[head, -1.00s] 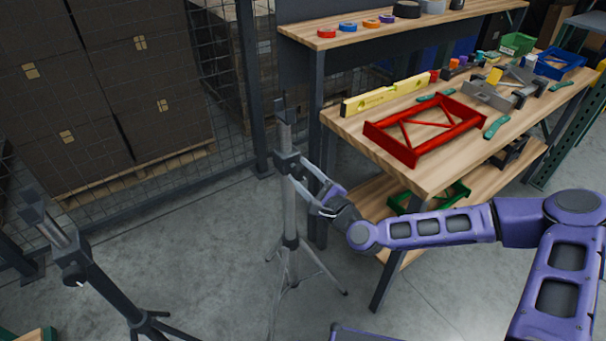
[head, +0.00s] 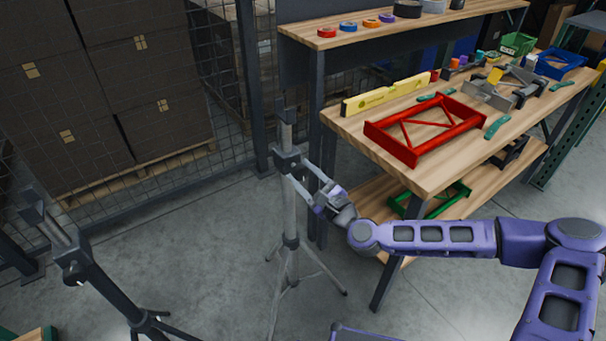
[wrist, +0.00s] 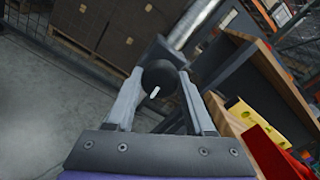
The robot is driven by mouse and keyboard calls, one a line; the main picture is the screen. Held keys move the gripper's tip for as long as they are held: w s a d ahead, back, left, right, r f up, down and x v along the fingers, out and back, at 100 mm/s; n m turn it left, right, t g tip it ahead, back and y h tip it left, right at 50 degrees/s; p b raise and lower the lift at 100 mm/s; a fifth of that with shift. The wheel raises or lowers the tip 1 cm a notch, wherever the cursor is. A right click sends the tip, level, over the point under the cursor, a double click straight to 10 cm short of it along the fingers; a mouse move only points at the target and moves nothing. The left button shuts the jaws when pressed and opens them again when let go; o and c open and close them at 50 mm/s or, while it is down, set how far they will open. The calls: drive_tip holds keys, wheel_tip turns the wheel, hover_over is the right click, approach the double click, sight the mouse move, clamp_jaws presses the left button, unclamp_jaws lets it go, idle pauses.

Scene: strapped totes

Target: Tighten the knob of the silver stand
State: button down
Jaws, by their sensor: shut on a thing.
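The silver stand (head: 290,218) stands upright on its tripod legs, left of the workbench, with a dark collar (head: 286,160) on its upper part. In the wrist view, its round dark knob (wrist: 160,75) with a short white mark sits between my two fingers, in front of the silver tube (wrist: 195,25). My gripper (head: 304,174) reaches the collar from the right and is shut on the knob; it fills the lower wrist view (wrist: 160,92). The fingers hide the knob in the head view.
A black stand (head: 105,290) stands at the lower left. The workbench (head: 385,150) with a red frame (head: 425,128) and yellow level (head: 385,95) is close on the right. Stacked boxes (head: 130,70) and a mesh fence are behind. Floor between the stands is clear.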

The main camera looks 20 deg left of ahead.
drive_tip(key=shift+c, duration=1.3)
unclamp_jaws()
drive_tip(key=v, duration=1.7)
drive_tip(key=shift+d, duration=0.25)
drive_tip(key=shift+s+f, duration=0.1)
drive_tip(key=shift+s, duration=0.05)
